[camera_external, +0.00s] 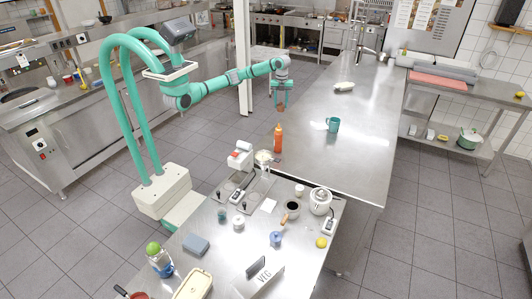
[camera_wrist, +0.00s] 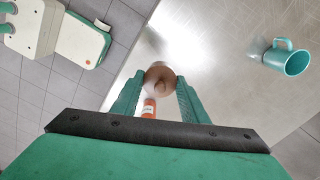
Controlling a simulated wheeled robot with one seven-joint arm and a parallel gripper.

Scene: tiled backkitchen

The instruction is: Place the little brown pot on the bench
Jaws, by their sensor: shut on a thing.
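The little brown pot (camera_wrist: 160,76) is between the fingertips of my gripper (camera_wrist: 160,82) in the wrist view, seen from above. In the external view my gripper (camera_external: 281,90) points down by the left edge of the steel bench (camera_external: 365,95), with the small brown pot (camera_external: 281,107) below its fingers. The bench top also shows under the pot in the wrist view (camera_wrist: 225,55). My gripper is shut on the pot. The pot appears held above the bench; its exact height is hard to tell.
A teal mug (camera_external: 333,125) and an orange bottle (camera_external: 278,139) stand on the bench nearer the camera. A pale object (camera_external: 344,86) lies farther back. Bare steel lies right of the gripper. A cluttered table (camera_external: 220,262) adjoins the near end.

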